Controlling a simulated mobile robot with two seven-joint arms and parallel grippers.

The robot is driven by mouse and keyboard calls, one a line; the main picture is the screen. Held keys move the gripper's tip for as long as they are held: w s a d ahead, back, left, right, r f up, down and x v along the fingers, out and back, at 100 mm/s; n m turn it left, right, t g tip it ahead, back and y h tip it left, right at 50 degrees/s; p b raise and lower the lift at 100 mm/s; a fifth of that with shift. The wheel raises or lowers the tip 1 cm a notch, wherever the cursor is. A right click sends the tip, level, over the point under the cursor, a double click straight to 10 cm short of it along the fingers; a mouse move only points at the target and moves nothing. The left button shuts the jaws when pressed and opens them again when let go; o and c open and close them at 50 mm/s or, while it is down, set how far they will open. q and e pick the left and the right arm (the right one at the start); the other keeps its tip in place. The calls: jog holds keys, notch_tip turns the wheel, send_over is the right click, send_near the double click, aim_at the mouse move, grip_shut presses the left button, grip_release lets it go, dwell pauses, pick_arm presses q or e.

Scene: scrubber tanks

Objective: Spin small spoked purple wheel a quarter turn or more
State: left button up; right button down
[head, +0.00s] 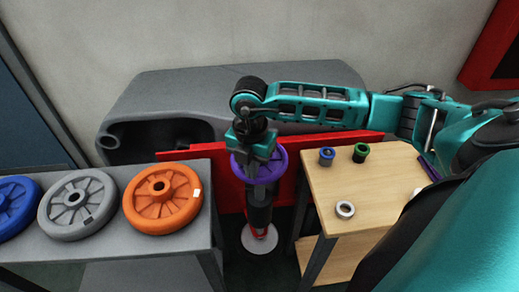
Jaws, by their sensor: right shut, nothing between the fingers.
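The small purple wheel (279,165) is in the middle of the head view, between the two tables. My right gripper (252,170) reaches down over it from above and covers its middle and much of its spokes. Parts of its purple rim show on both sides of the gripper. The gripper is shut with nothing held. I cannot tell whether its fingertips touch the wheel, because they are partly hidden against the dark parts below. My left gripper is not in view.
A grey table (110,243) on the left bears blue, grey and orange (163,200) wheels. A wooden table (385,212) on the right bears small blue, green and silver rings. A red panel (300,150) and a grey tank (200,90) stand behind.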

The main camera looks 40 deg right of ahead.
aim_at(271, 175)
jog(key=shift+s+d, duration=0.4)
jog(key=shift+s, duration=0.1)
jog(key=shift+s+d+f, duration=0.15)
jog(key=shift+s+d, duration=0.35)
jog(key=shift+d, duration=0.15)
jog(key=shift+s+d, duration=0.3)
jog(key=shift+d, duration=0.5)
